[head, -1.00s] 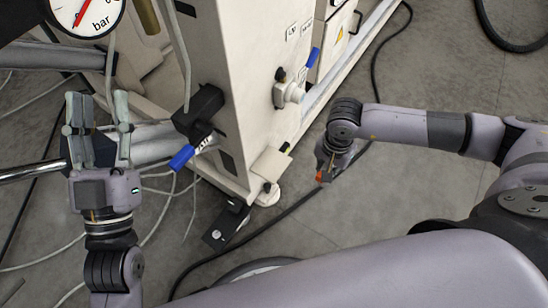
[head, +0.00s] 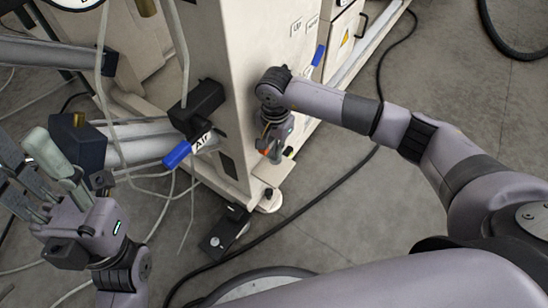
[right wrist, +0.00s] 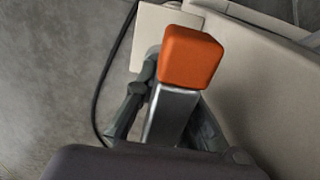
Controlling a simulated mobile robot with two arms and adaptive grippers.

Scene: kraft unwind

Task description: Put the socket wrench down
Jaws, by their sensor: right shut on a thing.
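My right gripper (head: 270,152) is shut on the socket wrench (head: 262,151), mostly hidden behind the gripper in the head view. In the right wrist view the wrench (right wrist: 190,58) shows as an orange block end on a grey metal shaft between the dark fingers. The gripper is beside the beige machine's lower corner, close to a small cream plate (head: 272,173). The plate (right wrist: 152,28) also shows beyond the orange end; I cannot tell whether they touch.
The beige machine column (head: 240,70) stands close beside my right gripper. A black valve with a blue handle (head: 178,154) sticks out to its left. A black cable (head: 315,205) crosses the grey floor. Open floor (head: 470,110) lies to the right.

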